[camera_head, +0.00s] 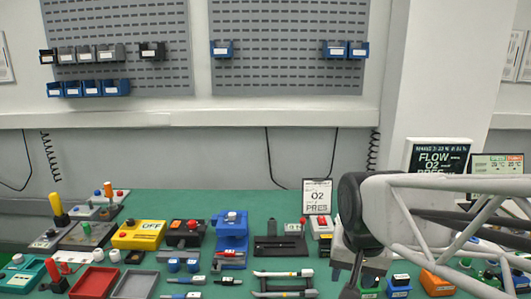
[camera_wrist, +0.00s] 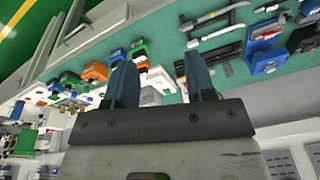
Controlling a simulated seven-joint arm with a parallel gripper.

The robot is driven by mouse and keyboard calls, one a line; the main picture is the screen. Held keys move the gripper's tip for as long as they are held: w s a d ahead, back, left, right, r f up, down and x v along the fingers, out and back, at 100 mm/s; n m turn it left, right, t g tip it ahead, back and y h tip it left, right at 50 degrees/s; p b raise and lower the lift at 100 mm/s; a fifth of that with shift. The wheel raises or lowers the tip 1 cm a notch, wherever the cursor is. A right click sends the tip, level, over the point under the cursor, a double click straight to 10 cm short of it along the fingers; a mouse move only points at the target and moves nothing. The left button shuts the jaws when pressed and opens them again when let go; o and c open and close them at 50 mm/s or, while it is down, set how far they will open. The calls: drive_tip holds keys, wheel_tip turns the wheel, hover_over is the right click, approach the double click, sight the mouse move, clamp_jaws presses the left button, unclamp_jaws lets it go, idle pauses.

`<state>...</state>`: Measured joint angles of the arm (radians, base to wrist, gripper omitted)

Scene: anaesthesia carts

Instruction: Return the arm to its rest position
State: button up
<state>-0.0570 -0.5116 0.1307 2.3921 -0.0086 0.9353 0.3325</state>
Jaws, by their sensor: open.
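My gripper (camera_wrist: 161,82) shows in the wrist view with its two blue-grey fingers spread apart and nothing between them. In the head view my gripper (camera_head: 350,277) hangs at the right of centre, above the front part of the green table (camera_head: 262,207). My pale arm reaches in from the right edge and hides part of the table's right side. No object is in the fingers.
An O2 sign (camera_head: 317,196) stands behind. Small coloured blocks (camera_head: 437,283) crowd the right.

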drive_tip(key=s+d+f+n, duration=0.1)
drive_tip(key=s+d+n, duration=0.1)
drive_tip(key=s, duration=0.5)
drive_tip(key=shift+s+d+f+n, duration=0.2)
drive_tip(key=shift+s+f+n, duration=0.1)
drive_tip(key=shift+s+n, duration=0.15)
